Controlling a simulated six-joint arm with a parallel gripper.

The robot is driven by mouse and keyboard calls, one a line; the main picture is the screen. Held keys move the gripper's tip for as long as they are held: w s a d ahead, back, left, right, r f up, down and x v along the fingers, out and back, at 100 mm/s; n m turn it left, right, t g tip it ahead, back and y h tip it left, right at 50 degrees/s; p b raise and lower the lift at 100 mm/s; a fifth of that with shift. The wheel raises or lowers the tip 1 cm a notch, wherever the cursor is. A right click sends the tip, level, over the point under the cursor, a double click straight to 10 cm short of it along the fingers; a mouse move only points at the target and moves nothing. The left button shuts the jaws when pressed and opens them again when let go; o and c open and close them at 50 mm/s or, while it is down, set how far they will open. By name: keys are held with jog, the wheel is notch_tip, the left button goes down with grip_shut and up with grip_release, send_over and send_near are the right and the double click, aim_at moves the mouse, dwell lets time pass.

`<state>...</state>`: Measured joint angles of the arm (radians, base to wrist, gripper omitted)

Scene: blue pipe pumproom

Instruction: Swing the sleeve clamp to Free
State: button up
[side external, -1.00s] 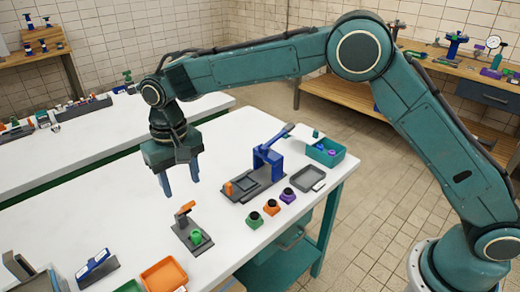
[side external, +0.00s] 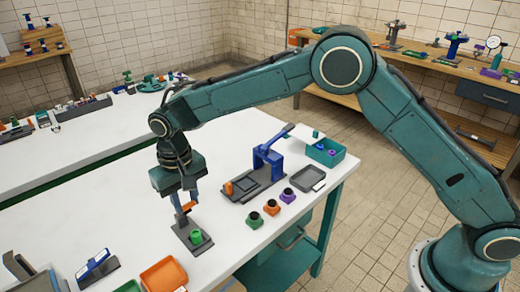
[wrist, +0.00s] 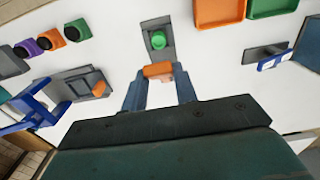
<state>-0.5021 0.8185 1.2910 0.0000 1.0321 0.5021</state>
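The sleeve clamp has a grey base plate (side external: 196,240), a green round sleeve (side external: 196,237) and an orange lever end (side external: 189,206). In the wrist view the green sleeve (wrist: 158,41) is at top centre and the orange lever end (wrist: 158,70) is just below it. My gripper (side external: 183,204) is down at the orange end. In the wrist view my gripper (wrist: 159,88) is open, with its two blue fingers on either side of the orange end. I cannot tell whether either finger touches it. The lever's lower part is partly hidden.
A blue press fixture (side external: 265,160) stands to the right and behind. Black-topped green, orange and purple blocks (side external: 271,206) stand nearer on the right. An orange tray (side external: 163,275) and a blue-and-white stand (side external: 94,264) are at the front left. White bench around the clamp is clear.

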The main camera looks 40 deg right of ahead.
grip_shut()
jog(key=shift+w+r, duration=0.4)
jog(key=shift+w, duration=0.3)
jog(key=shift+w+r, duration=0.2)
jog(key=shift+w, duration=0.4)
jog(key=shift+w+r, duration=0.2)
jog(key=shift+w, duration=0.4)
jog(key=w, duration=0.6)
jog(key=shift+f, duration=0.3)
jog(key=shift+w+d, duration=0.1)
